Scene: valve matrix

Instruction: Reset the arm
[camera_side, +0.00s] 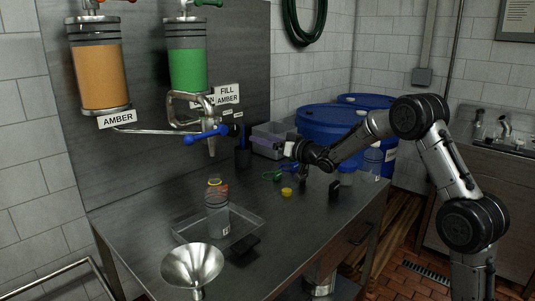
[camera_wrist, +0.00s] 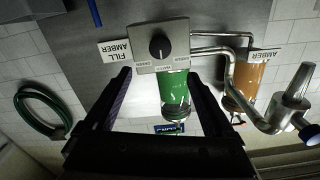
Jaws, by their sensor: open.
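My gripper (camera_wrist: 160,74) is open, with its two dark fingers apart and nothing held between them in the wrist view. That view shows the scene upside down. Beyond the fingers are a control box with a black knob (camera_wrist: 160,47) and the green cylinder (camera_wrist: 173,90). In the side view my arm is bent, and its dark hand (camera_side: 316,156) is above the right part of the steel table (camera_side: 125,232), apart from the valves. Its fingers are hard to make out there.
An amber cylinder (camera_side: 101,75) and the green cylinder (camera_side: 187,69) hang on the back panel, with a blue valve handle (camera_side: 206,135) below. A clear bottle (camera_side: 217,212) stands in a tray (camera_side: 190,240). A funnel (camera_side: 192,268) is at the front. Blue drums (camera_side: 328,127) stand behind.

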